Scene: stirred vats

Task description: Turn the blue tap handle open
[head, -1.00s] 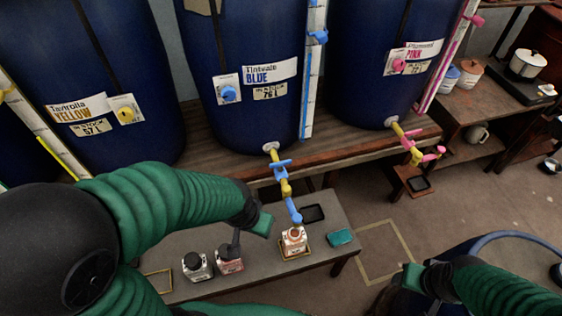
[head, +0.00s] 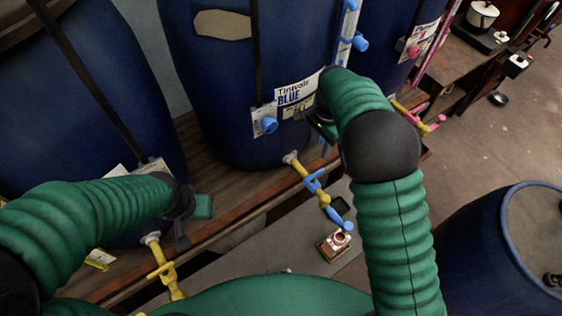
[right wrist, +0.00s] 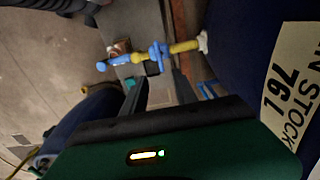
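The blue vat (head: 225,85) stands at the middle back, and its yellow-and-blue tap (head: 322,197) sticks out low at its front. The blue tap handle (head: 313,181) sits across the pipe; it also shows in the right wrist view (right wrist: 158,52). My right gripper (head: 326,132) is above the tap, near the vat label. In the right wrist view its two dark fingers (right wrist: 158,90) are apart and empty, with the tap beyond their tips, not touched. My left gripper (head: 190,222) is at the left by the yellow tap; its finger opening cannot be made out.
The yellow vat's tap (head: 163,268) is at lower left, and the pink tap (head: 420,120) is at right, partly behind my right arm. A blue barrel (head: 480,240) stands at lower right.

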